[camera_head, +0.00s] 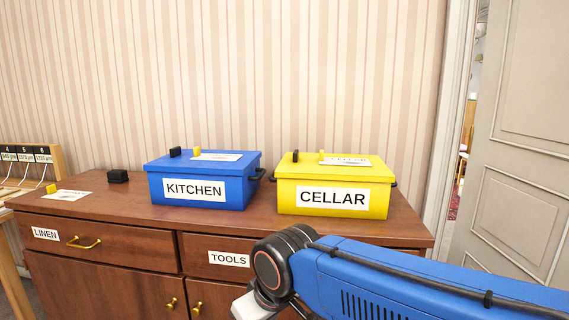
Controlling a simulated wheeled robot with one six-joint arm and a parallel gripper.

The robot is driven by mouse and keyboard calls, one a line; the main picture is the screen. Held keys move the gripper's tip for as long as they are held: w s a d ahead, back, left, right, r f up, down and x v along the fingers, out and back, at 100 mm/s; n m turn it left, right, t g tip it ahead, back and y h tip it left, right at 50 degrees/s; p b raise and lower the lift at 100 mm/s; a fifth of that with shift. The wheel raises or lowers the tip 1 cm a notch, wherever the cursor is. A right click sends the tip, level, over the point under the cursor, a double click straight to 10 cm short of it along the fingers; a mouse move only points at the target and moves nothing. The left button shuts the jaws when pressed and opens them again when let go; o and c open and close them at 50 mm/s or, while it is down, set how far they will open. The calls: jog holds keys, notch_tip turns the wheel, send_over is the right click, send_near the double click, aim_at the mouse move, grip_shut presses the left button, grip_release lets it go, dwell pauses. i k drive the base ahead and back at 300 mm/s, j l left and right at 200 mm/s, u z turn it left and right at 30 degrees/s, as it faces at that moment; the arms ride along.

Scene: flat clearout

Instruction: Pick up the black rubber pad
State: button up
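Several small black pieces are in view, and I cannot tell which is the rubber pad. A black block (118,176) lies on the dresser top at the left, behind a white card. A thin black piece (175,151) stands on the lid of the blue KITCHEN box. Another black piece (295,156) stands upright on the lid of the yellow CELLAR box. My blue arm reaches in from the lower right, in front of the dresser. My gripper's fingers are out of view, below the bottom edge.
The blue box (243,190) and yellow box (286,200) stand on the wooden dresser (110,207), with a gap between them. Each lid also bears a yellow piece and a white card. A yellow block (51,188) and card (67,196) lie at left. A grey door (520,140) is at right.

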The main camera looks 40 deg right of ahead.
aim_at(116, 176)
jog(key=i+j, duration=1.15)
jog(key=j, duration=0.2)
